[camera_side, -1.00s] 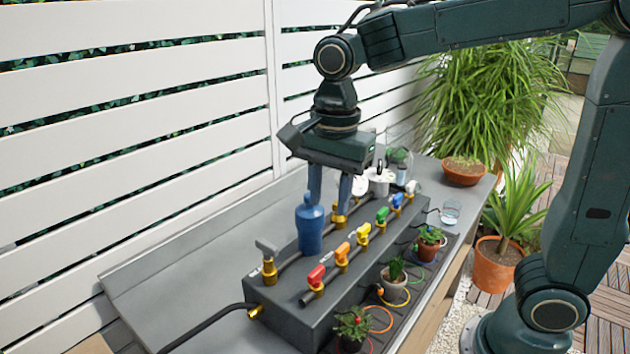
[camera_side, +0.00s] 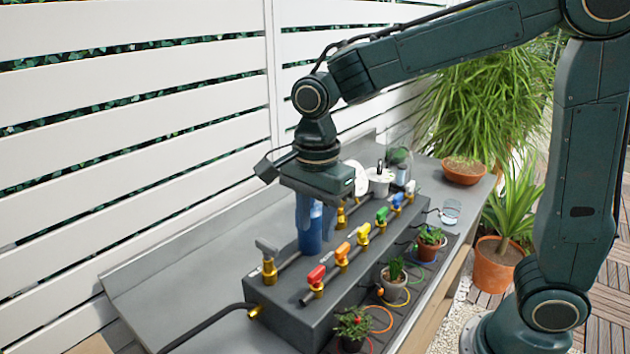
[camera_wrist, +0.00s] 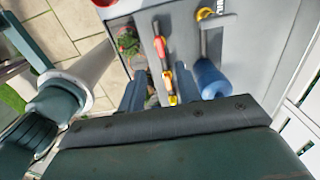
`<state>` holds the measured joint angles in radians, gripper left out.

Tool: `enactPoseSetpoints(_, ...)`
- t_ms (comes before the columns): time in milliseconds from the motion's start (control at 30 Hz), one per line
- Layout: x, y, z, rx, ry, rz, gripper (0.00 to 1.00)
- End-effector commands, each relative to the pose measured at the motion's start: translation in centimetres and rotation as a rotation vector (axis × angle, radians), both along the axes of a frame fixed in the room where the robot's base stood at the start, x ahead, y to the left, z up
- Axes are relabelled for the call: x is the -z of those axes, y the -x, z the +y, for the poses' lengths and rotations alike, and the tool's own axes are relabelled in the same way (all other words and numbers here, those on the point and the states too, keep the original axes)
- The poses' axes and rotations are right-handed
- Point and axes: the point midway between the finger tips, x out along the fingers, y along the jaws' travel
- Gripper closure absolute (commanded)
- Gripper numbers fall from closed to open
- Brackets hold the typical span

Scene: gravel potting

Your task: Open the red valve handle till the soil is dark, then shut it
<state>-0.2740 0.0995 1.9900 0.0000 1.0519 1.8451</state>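The red valve handle (camera_side: 316,274) sits on a brass valve at the near end of the valve row on the grey box. In the wrist view the red handle (camera_wrist: 161,50) lies above the gap between my fingers. My gripper (camera_side: 317,218) is open and empty, fingers pointing down, above the box and apart from the handle. A blue cylinder (camera_side: 310,238) stands by the fingers, its top partly hidden; in the wrist view it is right of the gap. The near potted plant (camera_side: 352,326) is below the red valve; its soil is too small to judge.
Orange (camera_side: 342,251), yellow (camera_side: 363,231), green (camera_side: 381,215) and blue handles follow along the row. A grey-handled brass valve (camera_side: 268,262) stands at the back left of the box. More pots and a glass (camera_side: 451,211) line the right side. The left bench top is clear.

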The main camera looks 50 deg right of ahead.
Motion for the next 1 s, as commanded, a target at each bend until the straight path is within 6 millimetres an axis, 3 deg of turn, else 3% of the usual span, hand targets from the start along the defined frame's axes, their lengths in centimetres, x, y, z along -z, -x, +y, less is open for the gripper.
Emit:
enactPoseSetpoints(533, 8.1, 0.1, 0.0, 0.000, 0.001, 0.004, 0.66)
enactPoseSetpoints(733, 9.5, 0.1, 0.0, 0.000, 0.000, 0.002, 0.66)
enactPoseSetpoints(1000, 9.9, 0.1, 0.0, 0.000, 0.000, 0.000, 0.66)
